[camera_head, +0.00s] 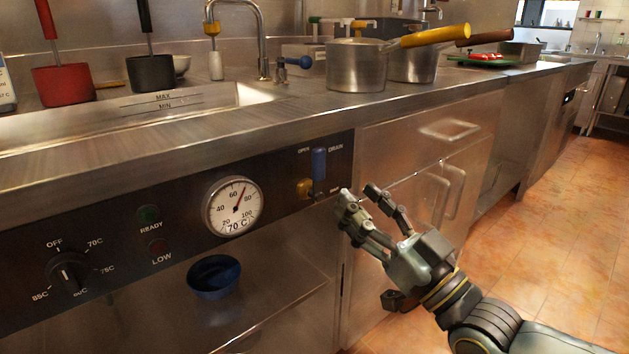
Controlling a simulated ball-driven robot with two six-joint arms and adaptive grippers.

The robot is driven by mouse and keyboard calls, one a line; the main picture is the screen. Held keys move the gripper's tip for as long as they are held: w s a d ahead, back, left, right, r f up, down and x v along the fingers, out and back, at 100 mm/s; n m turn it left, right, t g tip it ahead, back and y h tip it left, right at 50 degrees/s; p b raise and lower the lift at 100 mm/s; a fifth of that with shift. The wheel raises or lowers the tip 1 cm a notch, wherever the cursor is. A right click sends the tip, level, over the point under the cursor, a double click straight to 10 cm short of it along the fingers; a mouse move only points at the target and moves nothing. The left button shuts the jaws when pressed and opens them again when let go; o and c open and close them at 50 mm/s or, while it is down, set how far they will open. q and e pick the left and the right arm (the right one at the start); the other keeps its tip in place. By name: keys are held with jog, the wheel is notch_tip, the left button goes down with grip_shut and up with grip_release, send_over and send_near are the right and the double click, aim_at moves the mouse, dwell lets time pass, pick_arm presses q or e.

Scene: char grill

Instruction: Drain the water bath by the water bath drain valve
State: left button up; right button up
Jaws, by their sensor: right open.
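The water bath (125,132) is a long basin sunk in the steel counter at the left, with MAX and MIN marks on its back wall. The drain valve (319,163) is on the dark front panel, right of the round gauge. It has an upright blue handle on a brass-coloured body, by the labels OPEN and DRAIN. My right gripper (358,195) is open and empty, just right of and slightly below the valve handle, apart from it in the picture. Its fingers point up and left toward the panel. My left gripper is not in view.
The gauge (233,206) reads about 70 C. A black dial (68,273) is at the panel's left. A blue bowl (214,277) sits on the shelf below. A pot (357,66) with a yellow handle stands on the counter. Cabinet handles (449,130) stick out at right; the tiled floor there is clear.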

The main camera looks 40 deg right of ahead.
aim_at(322, 160)
jog(key=x, duration=0.9)
jog(key=shift+b, duration=0.4)
jog(key=shift+x, duration=0.8)
jog(key=shift+c, duration=0.5)
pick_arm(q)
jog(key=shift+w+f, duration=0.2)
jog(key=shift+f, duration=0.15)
pick_arm(e)
grip_shut()
